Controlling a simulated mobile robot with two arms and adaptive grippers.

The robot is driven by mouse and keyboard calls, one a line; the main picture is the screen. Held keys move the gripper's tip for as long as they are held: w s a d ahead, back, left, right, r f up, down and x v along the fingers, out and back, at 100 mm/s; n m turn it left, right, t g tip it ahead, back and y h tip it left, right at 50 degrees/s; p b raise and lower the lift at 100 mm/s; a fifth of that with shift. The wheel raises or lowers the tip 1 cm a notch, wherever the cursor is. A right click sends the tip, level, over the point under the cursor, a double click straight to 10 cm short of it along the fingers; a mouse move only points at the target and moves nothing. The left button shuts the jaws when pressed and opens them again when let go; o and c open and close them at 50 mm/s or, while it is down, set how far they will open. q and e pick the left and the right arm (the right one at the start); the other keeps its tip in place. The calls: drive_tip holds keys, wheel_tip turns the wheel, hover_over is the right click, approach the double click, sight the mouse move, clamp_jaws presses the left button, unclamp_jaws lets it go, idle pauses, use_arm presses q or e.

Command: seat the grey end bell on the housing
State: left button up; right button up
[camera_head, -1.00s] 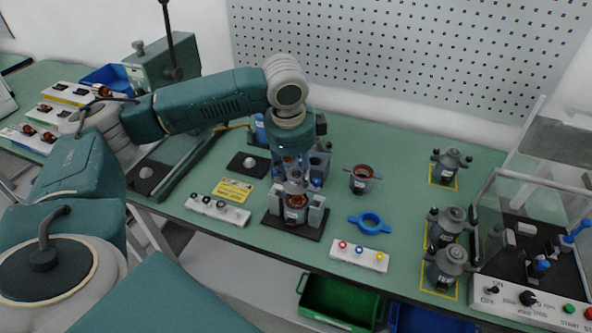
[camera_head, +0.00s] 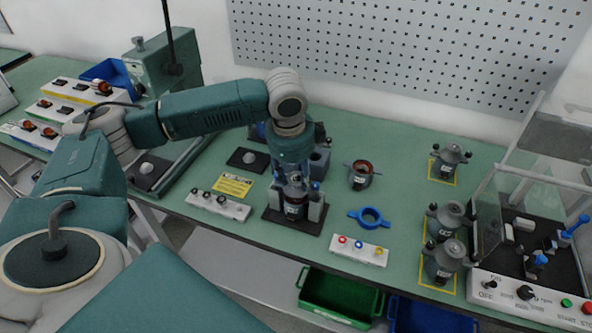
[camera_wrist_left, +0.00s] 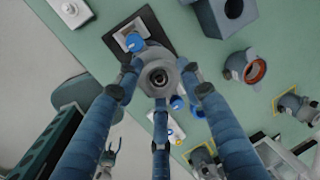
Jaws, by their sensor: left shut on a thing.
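My left gripper (camera_head: 293,184) points straight down at the fixture and is shut on the grey end bell. In the left wrist view the end bell (camera_wrist_left: 160,70) is a round grey part with a dark central hole, held between the blue fingers. The housing (camera_head: 296,211) stands upright in a fixture with grey side blocks on a black base plate (camera_head: 288,227). The end bell is right at the housing's top, largely hidden by the fingers in the head view. I cannot tell whether it sits fully flush.
A second housing with copper winding (camera_head: 360,175) and a blue ring (camera_head: 370,218) lie to the right. A button strip (camera_head: 358,251) is in front; a knob strip (camera_head: 218,206) is at left. Assembled motors (camera_head: 446,224) and a test unit (camera_head: 525,289) are at far right.

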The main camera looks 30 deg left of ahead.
use_arm(q)
drive_tip(key=shift+f, duration=0.1)
idle(0.3)
drive_tip(key=shift+s+x, duration=0.25)
drive_tip(key=shift+x, duration=0.9)
drive_tip(key=o, duration=1.1)
drive_tip(key=shift+d, duration=0.1)
drive_tip(key=shift+f, duration=0.1)
drive_tip(key=v, duration=1.2)
